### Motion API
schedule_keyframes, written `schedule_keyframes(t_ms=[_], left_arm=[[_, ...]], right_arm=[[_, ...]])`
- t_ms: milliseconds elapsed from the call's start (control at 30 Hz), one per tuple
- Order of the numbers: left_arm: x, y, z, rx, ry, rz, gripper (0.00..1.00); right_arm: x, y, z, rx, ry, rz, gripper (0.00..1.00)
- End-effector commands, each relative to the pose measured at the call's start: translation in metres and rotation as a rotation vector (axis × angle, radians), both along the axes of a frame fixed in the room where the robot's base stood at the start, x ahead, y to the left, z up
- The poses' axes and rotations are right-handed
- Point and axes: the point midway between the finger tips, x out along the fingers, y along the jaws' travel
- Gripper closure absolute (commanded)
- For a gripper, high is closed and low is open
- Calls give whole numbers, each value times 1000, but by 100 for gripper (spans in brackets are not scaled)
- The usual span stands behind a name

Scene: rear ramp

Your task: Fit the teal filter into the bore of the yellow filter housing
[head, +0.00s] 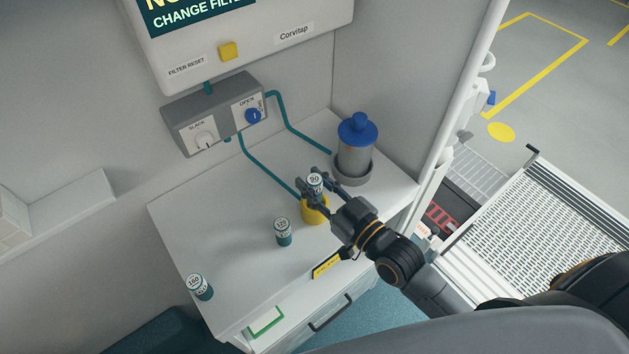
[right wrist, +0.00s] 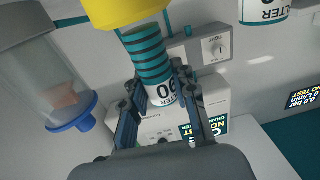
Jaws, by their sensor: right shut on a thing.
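My right gripper (head: 316,184) is shut on a teal ribbed filter with a white end marked 90 (head: 315,179). It holds the filter upright directly over the yellow filter housing (head: 313,213) on the white counter. In the right wrist view, which is upside down, the gripper (right wrist: 166,92) grips the white end of the filter (right wrist: 149,55). The filter's far end meets the rim of the yellow housing (right wrist: 130,12); I cannot tell whether it is inside the bore. My left gripper is not in view.
Two more filters, one in the middle (head: 283,233) and one at the front left (head: 201,288), stand on the counter (head: 225,215). A blue-capped clear canister (head: 355,150) stands close behind the housing. A grey valve box (head: 213,115) with teal hoses is on the wall.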

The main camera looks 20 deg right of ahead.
Motion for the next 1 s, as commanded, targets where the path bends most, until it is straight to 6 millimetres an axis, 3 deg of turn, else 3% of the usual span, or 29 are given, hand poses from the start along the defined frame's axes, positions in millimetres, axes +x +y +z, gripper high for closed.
schedule_keyframes(t_ms=[1000], left_arm=[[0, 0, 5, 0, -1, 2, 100]], right_arm=[[0, 0, 0, 0, 0, 0, 99]])
